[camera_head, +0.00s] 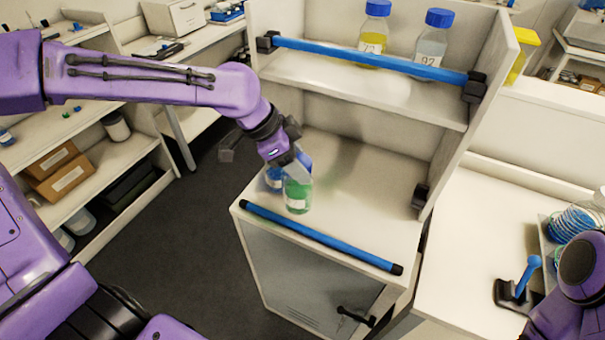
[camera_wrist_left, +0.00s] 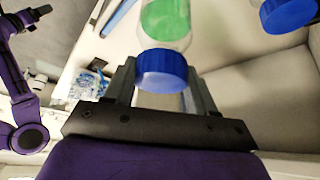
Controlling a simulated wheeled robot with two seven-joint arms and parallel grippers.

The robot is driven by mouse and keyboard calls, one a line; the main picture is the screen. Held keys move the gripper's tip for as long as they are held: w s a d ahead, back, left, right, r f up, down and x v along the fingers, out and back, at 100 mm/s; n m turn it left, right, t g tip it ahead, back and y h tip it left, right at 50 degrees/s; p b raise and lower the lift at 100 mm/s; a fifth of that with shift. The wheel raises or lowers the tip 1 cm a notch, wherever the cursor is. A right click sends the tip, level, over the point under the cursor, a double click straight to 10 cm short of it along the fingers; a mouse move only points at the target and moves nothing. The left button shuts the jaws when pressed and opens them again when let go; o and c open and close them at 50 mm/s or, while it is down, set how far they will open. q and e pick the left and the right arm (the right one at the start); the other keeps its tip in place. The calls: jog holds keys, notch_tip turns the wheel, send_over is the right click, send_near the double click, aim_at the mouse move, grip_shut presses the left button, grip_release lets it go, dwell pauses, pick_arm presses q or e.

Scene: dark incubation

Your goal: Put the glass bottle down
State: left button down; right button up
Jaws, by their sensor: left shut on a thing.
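A clear glass bottle with green liquid (camera_head: 297,196) and a blue cap (camera_wrist_left: 162,70) is in my left gripper (camera_head: 292,160), over the front left part of the lower white shelf (camera_head: 375,205). The fingers are shut on either side of it near the cap, as the left wrist view (camera_wrist_left: 162,88) shows. The bottle looks about upright, with its base at or very near the shelf; I cannot tell if it touches. A second blue-capped bottle (camera_head: 273,178) is close behind it, partly hidden. My right gripper is not in view.
A blue bar (camera_head: 320,236) runs along the shelf's front edge. Another blue bar (camera_head: 370,58) guards the upper shelf, which holds a yellow bottle (camera_head: 373,35) and a clear bottle (camera_head: 431,45). The lower shelf's middle and right are clear.

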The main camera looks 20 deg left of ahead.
pick_arm(q)
jog(key=f+b, duration=0.1)
jog(key=w+f, duration=0.1)
jog(key=shift+a+f+b, duration=0.1)
jog(key=shift+f+b, duration=0.2)
jog(key=shift+b, duration=0.1)
jog(key=w+f+p, duration=0.3)
jog(key=f, duration=0.3)
jog(key=shift+w+a+f, duration=0.3)
jog(key=shift+a+f, duration=0.05)
jog(key=shift+c, duration=1.8)
grip_release()
jog(key=shift+s, duration=0.1)
jog(key=shift+r, duration=0.1)
